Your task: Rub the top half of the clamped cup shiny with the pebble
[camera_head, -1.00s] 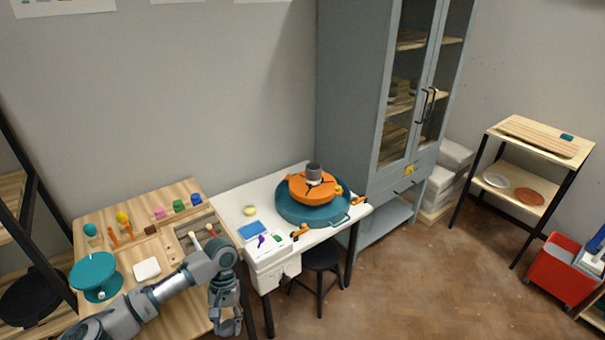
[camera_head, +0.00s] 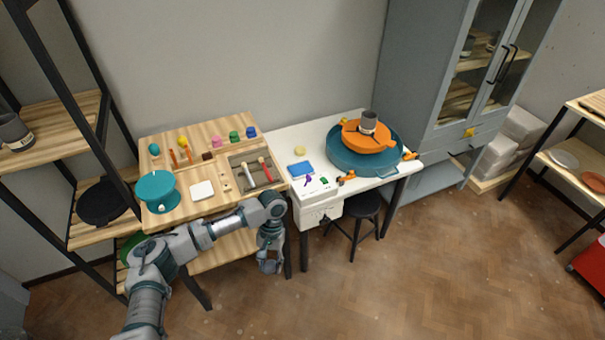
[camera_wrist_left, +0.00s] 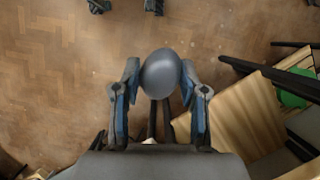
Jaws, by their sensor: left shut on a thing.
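The grey cup (camera_head: 368,122) stands upright in the middle of the orange wheel head (camera_head: 352,138), which sits in the teal basin (camera_head: 343,160) on the white table. My left gripper (camera_head: 269,264) hangs low over the floor, in front of the wooden bench and left of the stool, well apart from the cup. In the left wrist view the left gripper (camera_wrist_left: 161,82) is shut on the smooth grey pebble (camera_wrist_left: 160,72), held between its two fingers. My right gripper is in neither view.
The wooden bench (camera_head: 222,130) carries a teal banding wheel (camera_head: 157,187), a white tile (camera_head: 202,190) and small coloured pots. A blue sponge (camera_head: 301,169) lies on the white table. A black stool (camera_head: 361,210) stands below. The floor in front (camera_head: 420,270) is clear.

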